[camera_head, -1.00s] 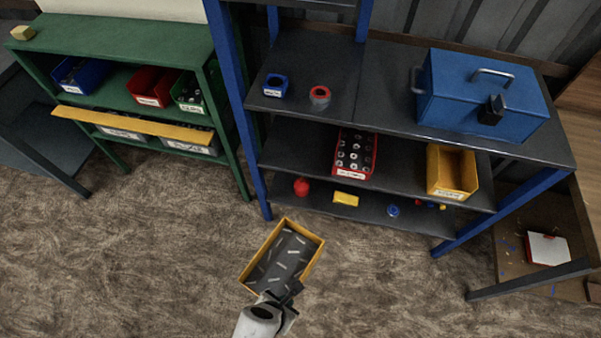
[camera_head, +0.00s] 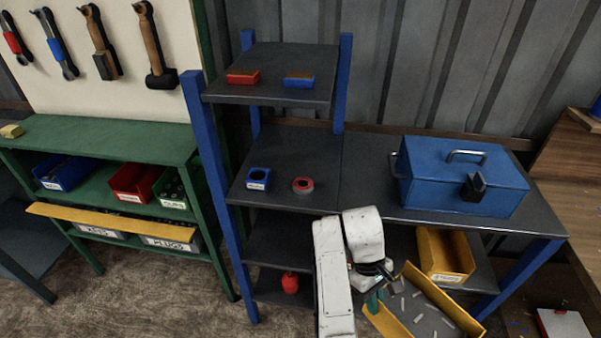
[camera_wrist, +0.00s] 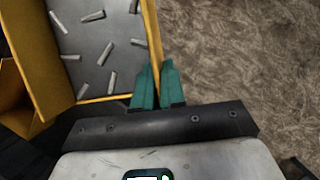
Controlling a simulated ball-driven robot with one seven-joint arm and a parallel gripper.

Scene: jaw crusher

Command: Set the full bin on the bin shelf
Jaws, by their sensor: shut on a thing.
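The full bin (camera_head: 445,297) is yellow and holds several loose grey strip-like pieces. It appears tilted, in front of the blue-post rack, and its near end is cut off by the head view's lower edge. My gripper (camera_head: 374,300) is shut on its rim; the wrist view shows the teal fingertips (camera_wrist: 152,82) closed on the yellow wall (camera_wrist: 151,35). The rack's middle shelf (camera_head: 280,230), behind my arm, carries another yellow bin (camera_head: 445,255), just behind the held one. My arm hides the middle of that shelf.
A blue toolbox (camera_head: 465,188) stands on the rack's upper board. A small blue bin (camera_head: 258,178) and red ring (camera_head: 303,185) are left of it. A red object (camera_head: 290,283) sits on the bottom shelf. A green shelf unit (camera_head: 110,140) with several bins stands left.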

